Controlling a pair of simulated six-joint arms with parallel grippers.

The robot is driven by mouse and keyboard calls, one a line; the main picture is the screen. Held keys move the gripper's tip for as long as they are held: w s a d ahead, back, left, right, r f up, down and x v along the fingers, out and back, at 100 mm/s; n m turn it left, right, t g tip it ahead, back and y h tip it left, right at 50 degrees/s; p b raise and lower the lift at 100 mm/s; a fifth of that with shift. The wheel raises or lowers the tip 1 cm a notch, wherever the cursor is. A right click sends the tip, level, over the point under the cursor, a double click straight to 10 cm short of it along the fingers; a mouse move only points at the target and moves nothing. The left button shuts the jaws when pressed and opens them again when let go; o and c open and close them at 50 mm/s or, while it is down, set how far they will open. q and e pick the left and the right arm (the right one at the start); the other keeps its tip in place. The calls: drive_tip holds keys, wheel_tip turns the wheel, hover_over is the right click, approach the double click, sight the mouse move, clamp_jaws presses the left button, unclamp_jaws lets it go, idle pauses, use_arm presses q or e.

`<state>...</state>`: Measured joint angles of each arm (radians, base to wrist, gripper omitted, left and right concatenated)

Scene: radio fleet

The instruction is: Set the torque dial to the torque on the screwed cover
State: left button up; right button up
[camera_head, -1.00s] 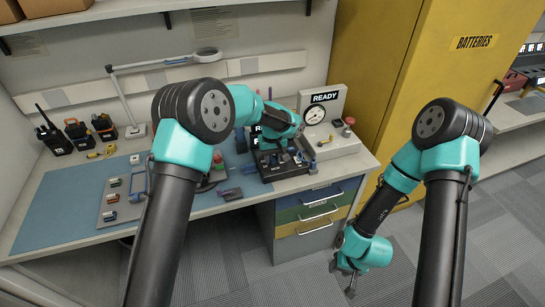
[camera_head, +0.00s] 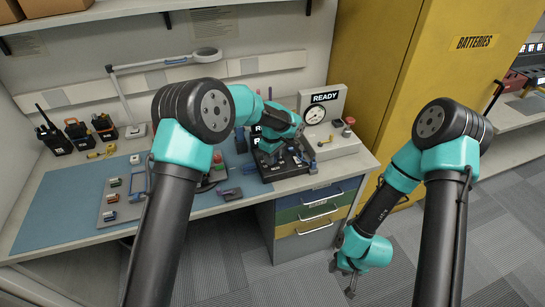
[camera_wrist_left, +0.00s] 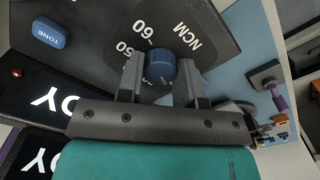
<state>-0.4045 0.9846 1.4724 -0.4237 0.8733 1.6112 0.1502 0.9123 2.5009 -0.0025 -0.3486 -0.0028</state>
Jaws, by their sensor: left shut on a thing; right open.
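A blue torque dial (camera_wrist_left: 160,68) stands on a dark panel (camera_wrist_left: 95,20) marked NCM, with 60 and another number partly covered by a finger. My left gripper (camera_wrist_left: 160,80) is shut on the dial, one finger on each side. In the head view my left gripper (camera_head: 290,157) is over the dark device at the bench's right part, its wrist hiding much of it. I cannot make out the screwed cover or its torque marking. My right gripper (camera_head: 351,284) is open and empty, low in front of the yellow cabinet.
A blue TONE button (camera_wrist_left: 47,33) is near the dial. A white READY gauge unit (camera_head: 325,120) stands behind the device. A grey tray (camera_head: 125,190) with small parts, several radios (camera_head: 104,127) and a magnifier lamp (camera_head: 207,55) are on the left. A yellow cabinet (camera_head: 400,60) stands right.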

idle(0.3)
use_arm(q)
drive_tip(key=o, duration=0.9)
wheel_tip(320, 180, up, 18)
drive_tip(key=shift+f, duration=0.25)
